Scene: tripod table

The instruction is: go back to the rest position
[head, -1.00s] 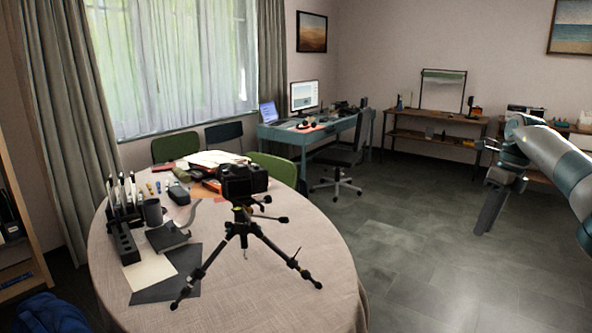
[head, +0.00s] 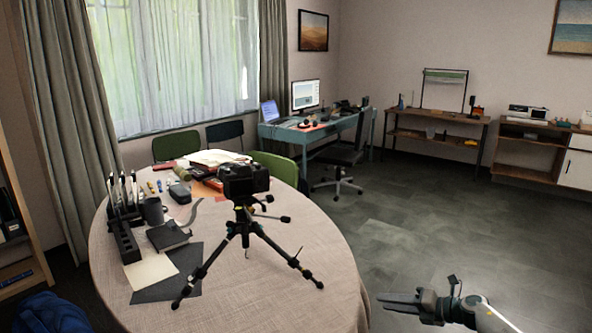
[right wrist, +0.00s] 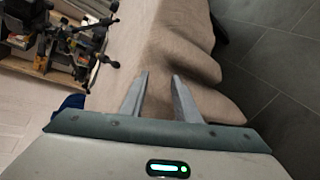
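My right gripper (head: 384,302) is at the lower right of the head view, beside the right edge of the round table (head: 290,300) and apart from it. In the right wrist view its two fingers (right wrist: 159,77) stand apart with nothing between them, and the draped tablecloth (right wrist: 185,45) shows beyond them. My left gripper is in neither view. A black camera (head: 245,180) on a tripod (head: 245,228) stands upright on the table. The tripod also shows at the upper left of the right wrist view (right wrist: 85,28).
A black organiser (head: 125,240), a dark mug (head: 154,211), papers (head: 150,272) and books crowd the table's left and back. A desk (head: 340,125) with a monitor and a chair (head: 345,160) stand behind. The grey floor (head: 430,230) right of the table is clear.

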